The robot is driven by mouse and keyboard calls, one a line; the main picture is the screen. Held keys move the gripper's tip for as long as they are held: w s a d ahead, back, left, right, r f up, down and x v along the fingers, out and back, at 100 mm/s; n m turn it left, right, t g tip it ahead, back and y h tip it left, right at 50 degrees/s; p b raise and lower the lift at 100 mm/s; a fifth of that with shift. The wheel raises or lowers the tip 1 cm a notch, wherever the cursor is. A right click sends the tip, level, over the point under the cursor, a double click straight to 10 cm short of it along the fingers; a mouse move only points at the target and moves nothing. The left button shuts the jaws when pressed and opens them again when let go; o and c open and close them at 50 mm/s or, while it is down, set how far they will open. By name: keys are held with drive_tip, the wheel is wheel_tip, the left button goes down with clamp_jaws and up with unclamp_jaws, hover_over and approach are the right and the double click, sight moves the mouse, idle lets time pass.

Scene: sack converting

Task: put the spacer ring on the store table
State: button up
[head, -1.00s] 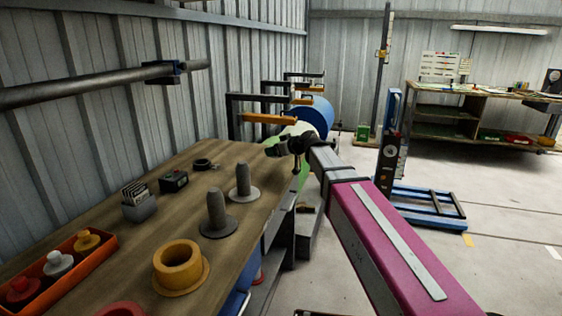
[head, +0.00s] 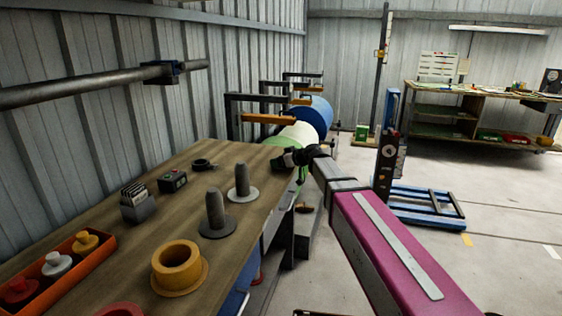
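My gripper (head: 284,159) is a small dark shape at the far end of my magenta and grey arm, by the far right edge of the wooden table (head: 150,235). Its fingers are too small and dark to tell open from shut, or whether they hold anything. No part is clearly identifiable as the spacer ring. A yellow flanged ring (head: 178,262) sits on the table's near right part. A small black ring-like item (head: 203,164) lies near its far end. I cannot tell for sure which table is the store table.
Two grey pegs on round bases (head: 216,222) (head: 242,188), a card holder (head: 136,203), a dark box (head: 172,181) and an orange tray (head: 70,270) of knobbed parts occupy the table. Large rolls (head: 312,122) stand beyond. A blue-framed stand (head: 425,205) and workbench (head: 470,115) are right.

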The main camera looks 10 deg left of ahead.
drive_tip(key=shift+f, duration=0.1)
drive_tip(key=o, duration=1.2)
drive_tip(key=shift+c, duration=0.2)
